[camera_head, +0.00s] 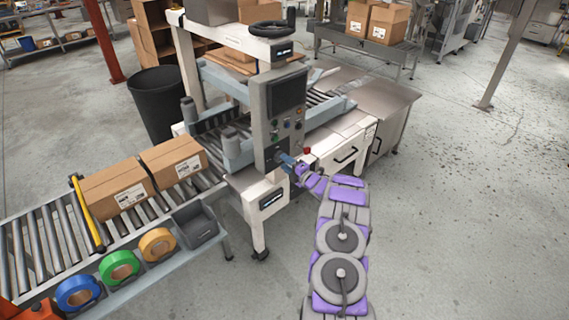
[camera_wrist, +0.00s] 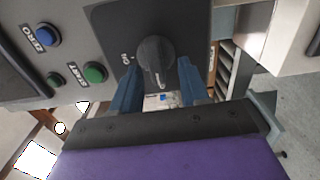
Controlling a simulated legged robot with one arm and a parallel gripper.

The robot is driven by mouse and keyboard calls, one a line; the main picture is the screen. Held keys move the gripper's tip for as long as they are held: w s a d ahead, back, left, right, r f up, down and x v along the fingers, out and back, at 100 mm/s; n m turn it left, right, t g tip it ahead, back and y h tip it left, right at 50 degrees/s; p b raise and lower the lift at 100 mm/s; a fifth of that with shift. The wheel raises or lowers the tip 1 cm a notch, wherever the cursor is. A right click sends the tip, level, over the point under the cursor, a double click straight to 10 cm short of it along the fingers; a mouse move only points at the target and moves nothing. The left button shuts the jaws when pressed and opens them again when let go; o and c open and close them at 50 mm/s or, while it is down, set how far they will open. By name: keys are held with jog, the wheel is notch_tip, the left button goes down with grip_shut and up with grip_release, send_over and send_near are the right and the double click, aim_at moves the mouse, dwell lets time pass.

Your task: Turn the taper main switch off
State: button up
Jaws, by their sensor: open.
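The main switch (camera_wrist: 155,60) is a dark rotary knob with a pale pointer line, on a black plate of the taper's control panel. In the wrist view it sits between the two blue fingers of my gripper (camera_wrist: 158,88), which is open. I cannot tell whether the fingers touch the knob. Beside the knob, part of a label shows at the left and another at the right edge of the plate. In the head view my gripper (camera_head: 287,160) is at the lower part of the grey control panel (camera_head: 276,112) of the taper and hides the switch.
Blue (camera_wrist: 47,35) and green (camera_wrist: 95,72) push buttons sit close to the left of the switch. Cartons (camera_head: 117,188) stand on the roller conveyor (camera_head: 40,243) at left, with tape rolls (camera_head: 157,244) in front. Open floor lies to the right.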

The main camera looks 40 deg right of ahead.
jog(key=s+d+p, duration=0.1)
jog(key=s+p, duration=0.2)
jog(key=s, duration=1.3)
jog(key=shift+d, duration=0.1)
